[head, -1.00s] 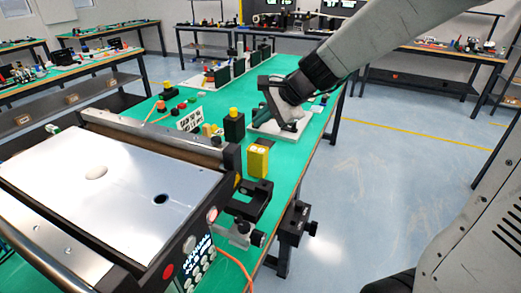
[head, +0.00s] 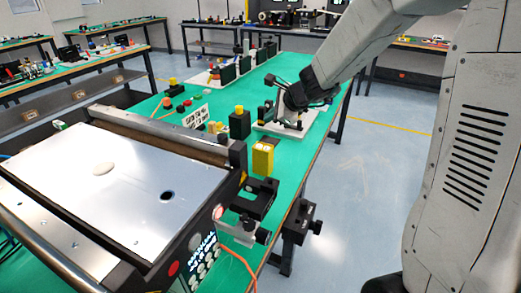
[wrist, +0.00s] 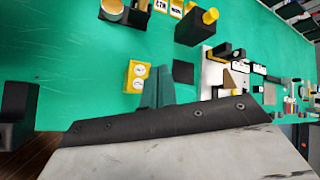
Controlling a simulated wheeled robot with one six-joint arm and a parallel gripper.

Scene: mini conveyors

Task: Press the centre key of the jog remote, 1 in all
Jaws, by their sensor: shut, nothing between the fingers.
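A small yellow box (head: 262,159) stands on the green bench, beyond the black clamp block; I take it for the jog remote, though I cannot be sure. In the wrist view the yellow box (wrist: 137,78) shows two round white keys on its face. Any further key is not visible, and I cannot tell which is the centre one. My gripper (wrist: 156,92) is shut and empty. Its teal-grey fingers appear just right of the yellow box in the wrist view, with no clear contact. In the head view its fingertips are hard to make out by the white plate.
A black box with a yellow button (head: 239,123) stands behind the yellow box. A white plate (head: 283,128) lies on the bench below my gripper. The metal-topped conveyor (head: 70,165) fills the left front. A dark square (wrist: 183,72) lies flat on the green bench.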

